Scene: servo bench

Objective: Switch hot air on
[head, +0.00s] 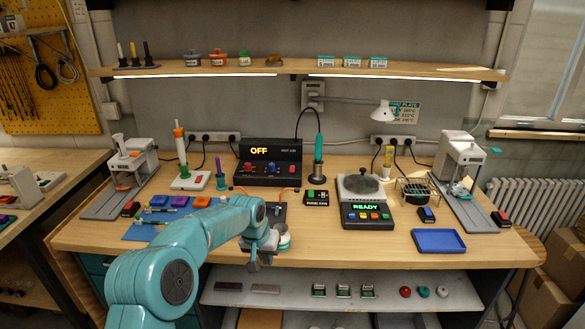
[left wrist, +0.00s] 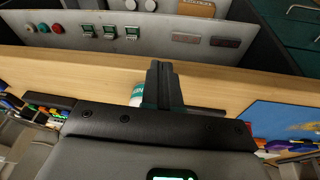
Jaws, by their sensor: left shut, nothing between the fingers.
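The hot air station (head: 268,172) is a black box at the back of the bench. My left gripper (head: 255,262) is near the bench's front edge, well in front of the station. Its dark fingers are shut and empty in the left wrist view (left wrist: 162,75). My right gripper is in neither view.
A white and teal tub (head: 282,241) is close beside my left gripper. A blue mat (head: 140,233) lies left. A shelf (head: 450,300) is below.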

